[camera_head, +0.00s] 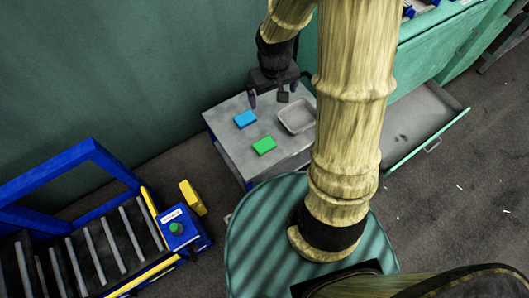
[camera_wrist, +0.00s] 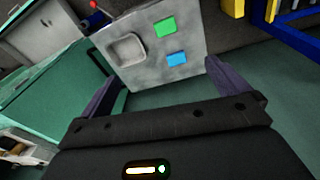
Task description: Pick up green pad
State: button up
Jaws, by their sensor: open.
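The green pad (camera_head: 264,145) lies flat on a small grey table (camera_head: 233,110), near its front edge in the head view. It also shows in the wrist view (camera_wrist: 165,27), near the far part of the tabletop. My gripper (camera_head: 275,102) is open and empty, above the back part of the table. In the wrist view its two fingers (camera_wrist: 171,88) are spread wide at left and right. The green pad is beyond the fingertips and apart from them.
A blue pad (camera_head: 245,119) lies between the green pad and my gripper's side of the table. A grey tray (camera_head: 297,116) sits on the table's right. An open drawer (camera_head: 424,118) is at right. A roller conveyor (camera_head: 85,250) with a green-button box (camera_head: 178,228) is at lower left.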

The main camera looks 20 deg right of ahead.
jog(key=n+g+b, duration=0.1)
jog(key=n+b, duration=0.1)
jog(key=b, duration=1)
send_over(264, 143)
notch_tip(264, 143, down, 23)
jog(key=shift+d+f, duration=0.2)
jog(key=shift+f, duration=0.1)
notch_tip(264, 143, down, 12)
jog(key=b, duration=0.3)
jog(key=f+b, duration=0.2)
jog(key=f, duration=0.3)
jog(key=shift+a+f+b, duration=0.15)
jog(key=shift+a+b, duration=0.05)
jog(key=shift+b, duration=0.1)
jog(key=shift+c, duration=0.2)
